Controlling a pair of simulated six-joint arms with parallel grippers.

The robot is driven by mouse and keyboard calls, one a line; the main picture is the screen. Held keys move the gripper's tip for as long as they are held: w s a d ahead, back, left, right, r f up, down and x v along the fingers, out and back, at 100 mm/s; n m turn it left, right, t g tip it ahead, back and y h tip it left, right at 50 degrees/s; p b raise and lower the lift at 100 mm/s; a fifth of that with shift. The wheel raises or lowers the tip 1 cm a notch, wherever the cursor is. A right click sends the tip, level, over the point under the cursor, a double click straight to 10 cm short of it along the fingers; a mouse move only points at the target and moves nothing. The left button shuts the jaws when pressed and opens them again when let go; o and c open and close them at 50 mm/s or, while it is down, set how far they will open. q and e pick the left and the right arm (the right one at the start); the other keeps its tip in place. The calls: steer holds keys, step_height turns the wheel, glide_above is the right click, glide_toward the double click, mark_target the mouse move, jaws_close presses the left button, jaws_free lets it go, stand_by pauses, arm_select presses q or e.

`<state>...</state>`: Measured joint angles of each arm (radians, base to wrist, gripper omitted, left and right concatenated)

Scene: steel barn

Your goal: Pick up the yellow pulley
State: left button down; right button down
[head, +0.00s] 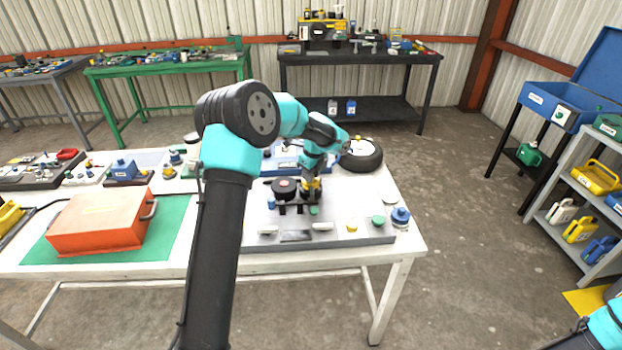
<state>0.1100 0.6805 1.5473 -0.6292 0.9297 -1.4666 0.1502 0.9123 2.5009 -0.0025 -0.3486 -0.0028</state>
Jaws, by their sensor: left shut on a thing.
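My left gripper (312,190) reaches down over the grey board (262,240) on the white table. It is shut on a small yellow part, which I take to be the yellow pulley (313,184). The fingers hide much of it. It is beside a black round part (284,186) on a dark stand, and I cannot tell whether it still touches the stand. A green knob (314,211) is just below the gripper. Part of my right arm shows at the bottom right corner, but its gripper is out of view.
A yellow knob (352,227), a green knob (378,221) and a blue knob (400,216) are at the board's right. A black wheel (361,156) lies behind the gripper. An orange box (100,222) sits on a green mat at left.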

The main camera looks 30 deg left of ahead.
arm_select(q)
step_height(320, 180, up, 8)
steer(key=shift+r, duration=0.25)
stand_by(0.5)
